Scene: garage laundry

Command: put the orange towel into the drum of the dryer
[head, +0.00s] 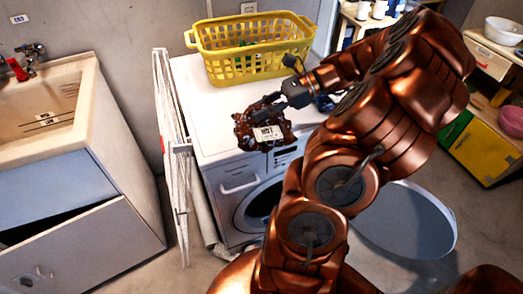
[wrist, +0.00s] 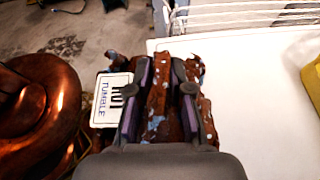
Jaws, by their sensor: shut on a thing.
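A crumpled brown-orange cloth with pale spots, which looks like the towel (head: 246,130), is at the front edge of the white machine's top. My gripper (head: 270,103) is shut on it. In the wrist view the towel (wrist: 158,100) bunches up between and around the fingers (wrist: 160,88). A white card with dark print (head: 268,133) overlaps the towel; in the wrist view it reads like "TUMBLE" (wrist: 110,100). The white front-loading machine (head: 238,183) has a round porthole at its front, partly hidden by my arm.
A yellow basket (head: 252,72) stands at the back of the machine's top. A folded white rack (head: 172,150) stands at the machine's left, beside a sink cabinet (head: 75,190). A large round grey thing (head: 410,225) is right of the machine. A yellow-green cabinet (head: 478,150) stands farther right.

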